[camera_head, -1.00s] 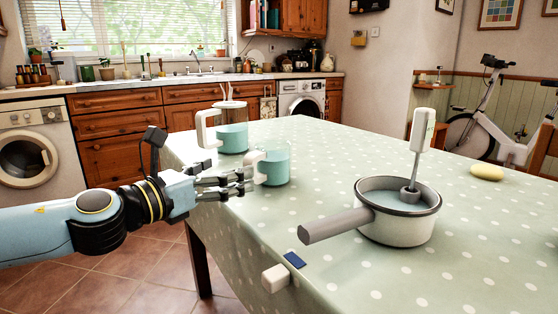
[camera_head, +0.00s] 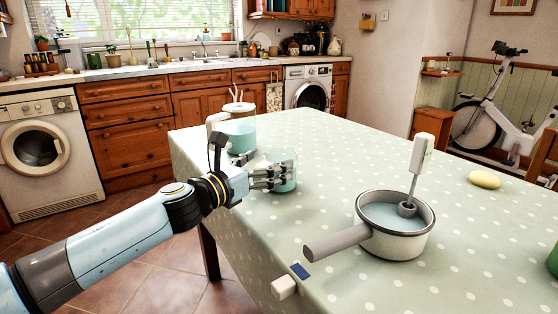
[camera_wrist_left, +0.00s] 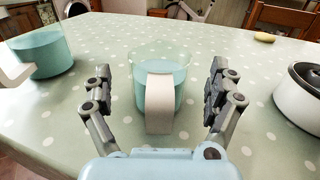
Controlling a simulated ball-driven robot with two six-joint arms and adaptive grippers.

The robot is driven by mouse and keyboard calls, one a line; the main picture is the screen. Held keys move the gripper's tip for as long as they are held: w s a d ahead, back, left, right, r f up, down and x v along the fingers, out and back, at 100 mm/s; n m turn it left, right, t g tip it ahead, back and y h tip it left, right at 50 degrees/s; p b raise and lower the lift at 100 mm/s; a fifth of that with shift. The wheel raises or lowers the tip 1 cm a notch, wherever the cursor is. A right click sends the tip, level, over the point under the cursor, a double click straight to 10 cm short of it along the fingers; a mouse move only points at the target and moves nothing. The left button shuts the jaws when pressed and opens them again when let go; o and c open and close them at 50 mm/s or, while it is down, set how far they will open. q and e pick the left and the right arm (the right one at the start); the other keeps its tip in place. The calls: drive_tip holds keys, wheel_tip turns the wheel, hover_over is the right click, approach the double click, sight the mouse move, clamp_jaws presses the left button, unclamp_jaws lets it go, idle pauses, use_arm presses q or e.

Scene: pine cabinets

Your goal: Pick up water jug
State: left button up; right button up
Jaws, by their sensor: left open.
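A clear jug with teal liquid and a white handle (camera_wrist_left: 160,85) stands upright on the table, also seen in the head view (camera_head: 287,170). My left gripper (camera_wrist_left: 160,90) is open, its fingers apart on either side of the jug's handle, which faces me. No contact shows between the fingers and the jug. In the head view the left gripper (camera_head: 268,177) overlaps the jug and hides part of it. A second, larger clear jug with teal liquid (camera_head: 240,136) stands behind to the left; it also shows in the left wrist view (camera_wrist_left: 42,52). My right gripper is not in view.
A pan (camera_head: 395,240) with liquid and a white hand blender (camera_head: 420,155) stands at the right, its grey handle pointing left. A yellow bar (camera_head: 484,180) lies further back. The dotted tablecloth (camera_head: 330,150) is clear beyond the near jug.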

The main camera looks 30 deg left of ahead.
use_arm(q)
drive_tip(key=shift+w+f, duration=0.1)
drive_tip(key=shift+w, duration=0.35)
drive_tip(key=c, duration=1.9)
